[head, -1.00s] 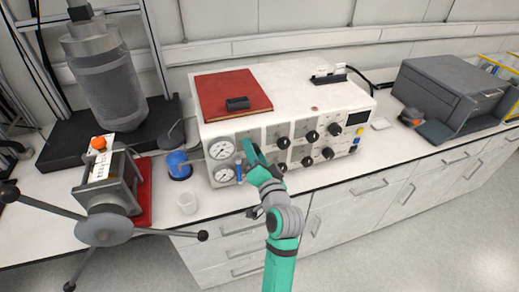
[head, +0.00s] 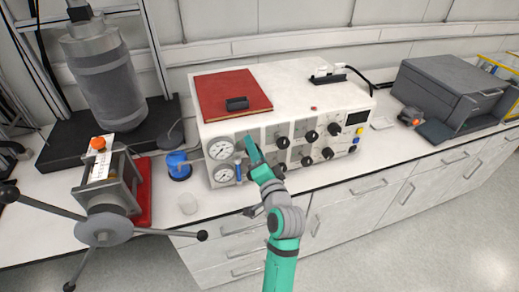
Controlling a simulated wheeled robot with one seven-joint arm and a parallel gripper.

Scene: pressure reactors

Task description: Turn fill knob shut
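The white control box (head: 300,80) stands on the bench with two round gauges (head: 222,150) at the left of its front. Several black knobs (head: 311,137) sit in two rows to the right of the gauges. I cannot tell from labels which knob is the fill knob. My teal arm reaches up to the left part of the panel, and my gripper (head: 251,147) is against or just in front of it, right of the gauges. The arm hides part of the panel there. The fingers are too small to tell whether they are open or shut.
A red book (head: 225,90) with a small black object lies on the box. A hand-wheel press (head: 105,225) is at the far left. A grey case (head: 450,95) stands right.

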